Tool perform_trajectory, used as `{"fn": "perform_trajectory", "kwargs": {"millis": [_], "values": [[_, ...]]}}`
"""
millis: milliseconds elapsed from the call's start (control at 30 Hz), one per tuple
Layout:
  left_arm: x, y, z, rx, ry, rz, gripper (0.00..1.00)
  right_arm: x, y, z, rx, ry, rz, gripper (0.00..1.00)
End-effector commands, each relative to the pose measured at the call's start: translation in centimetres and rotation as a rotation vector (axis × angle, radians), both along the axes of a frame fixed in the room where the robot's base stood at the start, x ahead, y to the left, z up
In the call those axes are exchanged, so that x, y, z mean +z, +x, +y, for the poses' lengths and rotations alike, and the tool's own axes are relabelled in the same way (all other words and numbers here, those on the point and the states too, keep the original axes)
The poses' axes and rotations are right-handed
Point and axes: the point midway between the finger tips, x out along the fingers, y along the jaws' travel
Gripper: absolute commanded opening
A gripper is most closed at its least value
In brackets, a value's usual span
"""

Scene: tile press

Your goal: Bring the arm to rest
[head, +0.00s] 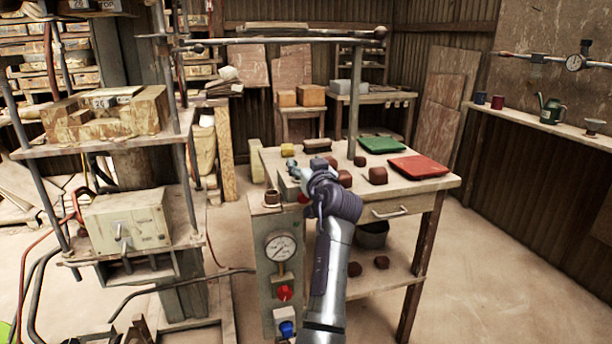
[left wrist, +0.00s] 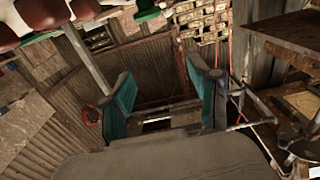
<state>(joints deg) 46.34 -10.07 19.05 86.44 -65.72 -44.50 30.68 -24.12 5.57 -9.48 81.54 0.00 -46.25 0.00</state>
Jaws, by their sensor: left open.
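My left arm (head: 333,255) rises from the bottom middle of the head view. Its gripper (head: 293,170) is over the left part of the wooden work table (head: 437,183), near the top of the gauge cabinet. In the left wrist view the two teal fingers of the left gripper (left wrist: 160,78) are spread apart. Nothing shows between them but the shed wall behind. The wrist partly hides the table top and the cabinet's upper edge. My right gripper is in neither view.
A red tray (head: 418,166), a green tray (head: 381,144) and several brown lumps (head: 378,175) lie on the table. The gauge (head: 281,247) is just left of my arm. A shelf rack (head: 100,148) stands left. Floor at the right (head: 510,265) is clear.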

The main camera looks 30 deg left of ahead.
Motion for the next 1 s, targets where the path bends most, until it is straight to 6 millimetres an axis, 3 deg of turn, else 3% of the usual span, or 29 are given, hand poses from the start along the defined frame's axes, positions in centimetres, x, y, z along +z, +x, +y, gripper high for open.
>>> {"fn": "perform_trajectory", "kwargs": {"millis": [467, 567, 667, 767, 867, 1000], "values": [[0.0, 0.0, 0.0, 0.0, 0.0, 0.0, 0.62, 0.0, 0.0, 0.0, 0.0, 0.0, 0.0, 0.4], [-1.2, -0.5, 0.1, 0.001, -0.006, 0.019, 0.62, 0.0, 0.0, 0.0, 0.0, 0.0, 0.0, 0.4], [-4.8, -2.1, 0.2, -0.005, -0.027, 0.078, 0.62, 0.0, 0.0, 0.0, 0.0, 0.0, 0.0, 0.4], [-10.4, -5.0, -0.2, -0.031, -0.062, 0.181, 0.62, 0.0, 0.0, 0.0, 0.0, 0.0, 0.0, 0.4], [-16.4, -8.7, -1.7, -0.089, -0.105, 0.311, 0.62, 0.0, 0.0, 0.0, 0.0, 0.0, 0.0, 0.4], [-24.0, -15.0, -5.0, -0.211, -0.167, 0.517, 0.62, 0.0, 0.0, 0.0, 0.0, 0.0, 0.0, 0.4]]}}
